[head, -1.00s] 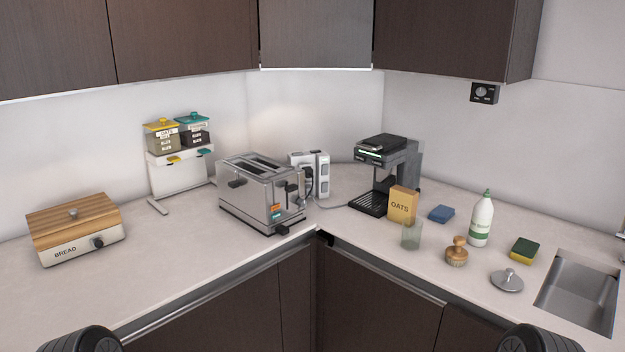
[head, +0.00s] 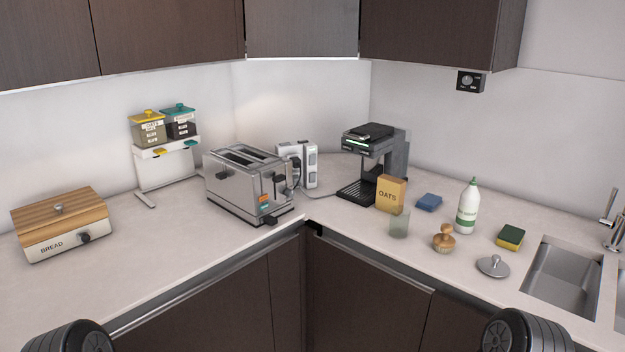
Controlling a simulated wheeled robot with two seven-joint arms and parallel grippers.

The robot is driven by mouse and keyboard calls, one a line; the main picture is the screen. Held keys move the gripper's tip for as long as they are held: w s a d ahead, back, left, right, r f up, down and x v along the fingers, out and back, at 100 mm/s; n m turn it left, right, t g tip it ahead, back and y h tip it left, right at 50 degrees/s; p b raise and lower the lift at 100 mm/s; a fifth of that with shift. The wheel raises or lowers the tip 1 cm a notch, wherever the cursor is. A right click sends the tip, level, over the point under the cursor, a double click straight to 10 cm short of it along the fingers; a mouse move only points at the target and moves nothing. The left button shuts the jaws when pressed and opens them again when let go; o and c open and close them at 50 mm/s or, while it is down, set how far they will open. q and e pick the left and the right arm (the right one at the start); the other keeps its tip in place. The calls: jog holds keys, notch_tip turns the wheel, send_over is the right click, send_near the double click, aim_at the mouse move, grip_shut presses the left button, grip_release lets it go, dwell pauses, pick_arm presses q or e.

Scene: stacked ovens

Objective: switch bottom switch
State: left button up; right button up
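A white upright unit with dark and grey details (head: 310,165) stands in the corner behind the toaster, and a dark plug and cable show at its side. It may carry the switches, but single switches are too small to make out. The toaster partly hides it. A small black box with a round dial (head: 470,81) hangs on the right wall under the cabinet. Neither of my grippers is in view; only black rounded parts of my arms show at the bottom left and bottom right edges.
The silver toaster (head: 248,185) stands in front of the white unit. A coffee machine (head: 397,155), an oats box (head: 391,194) and a glass (head: 400,224) stand right of it. A bread box (head: 62,222) is left. The left counter front is clear.

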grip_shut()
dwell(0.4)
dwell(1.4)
